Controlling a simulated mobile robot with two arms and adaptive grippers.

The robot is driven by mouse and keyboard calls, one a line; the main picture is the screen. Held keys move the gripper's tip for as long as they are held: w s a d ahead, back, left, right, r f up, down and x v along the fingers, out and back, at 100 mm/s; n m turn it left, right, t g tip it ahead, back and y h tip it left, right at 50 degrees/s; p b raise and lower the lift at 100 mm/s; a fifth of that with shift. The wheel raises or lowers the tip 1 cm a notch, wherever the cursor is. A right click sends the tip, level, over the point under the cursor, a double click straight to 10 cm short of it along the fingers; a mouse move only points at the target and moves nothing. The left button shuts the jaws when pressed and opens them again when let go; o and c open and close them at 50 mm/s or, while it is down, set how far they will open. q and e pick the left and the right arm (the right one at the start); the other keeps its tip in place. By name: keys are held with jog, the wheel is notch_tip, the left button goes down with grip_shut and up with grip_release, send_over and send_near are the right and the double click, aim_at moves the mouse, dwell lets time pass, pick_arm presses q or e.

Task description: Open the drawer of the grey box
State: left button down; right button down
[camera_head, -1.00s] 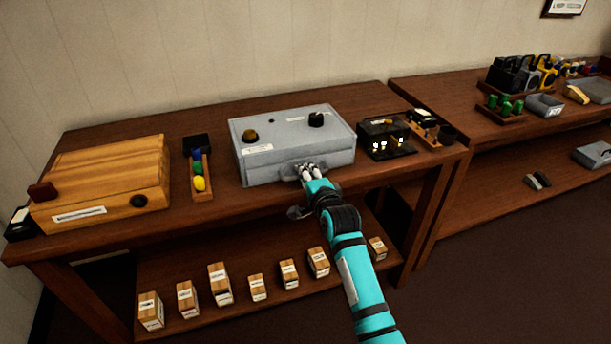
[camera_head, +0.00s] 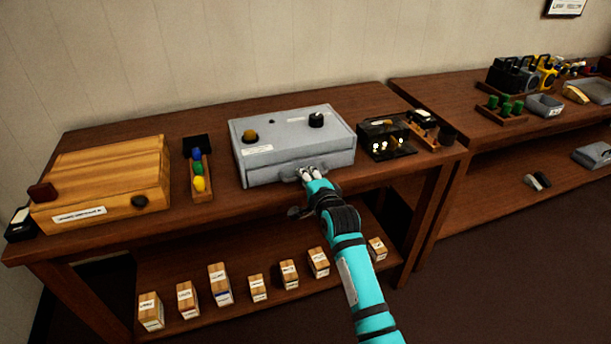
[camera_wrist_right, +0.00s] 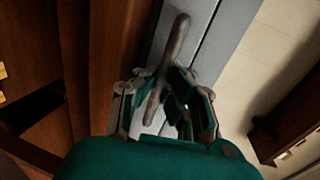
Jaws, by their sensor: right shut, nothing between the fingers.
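The grey box (camera_head: 262,134) stands on the wooden table, with a brass-coloured knob and a black knob on top. Its drawer front (camera_head: 262,176) is the lower part of the side facing me, with a grey handle (camera_head: 290,178). I cannot tell any clear gap at the drawer. My right gripper (camera_head: 308,174) is at the handle and partly hides it. In the right wrist view the handle bar (camera_wrist_right: 178,38) runs along the box front by the fingers (camera_wrist_right: 165,95). The fingers are shut with nothing gripped between them. My left gripper is not in view.
A wooden box (camera_head: 105,180) and a tray with coloured balls (camera_head: 199,182) stand left of the grey box. A dark device (camera_head: 385,140) stands close on its right. Several small wooden blocks (camera_head: 218,284) stand on the lower shelf.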

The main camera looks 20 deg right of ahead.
jog(key=f+p+v, duration=0.2)
jog(key=p+v, duration=0.5)
jog(key=v, duration=0.3)
jog(key=shift+s, duration=0.25)
jog(key=c, duration=2)
grip_release()
jog(key=shift+f, duration=0.1)
jog(key=o, duration=0.4)
jog(key=shift+c, duration=0.2)
jog(key=v, duration=1.2)
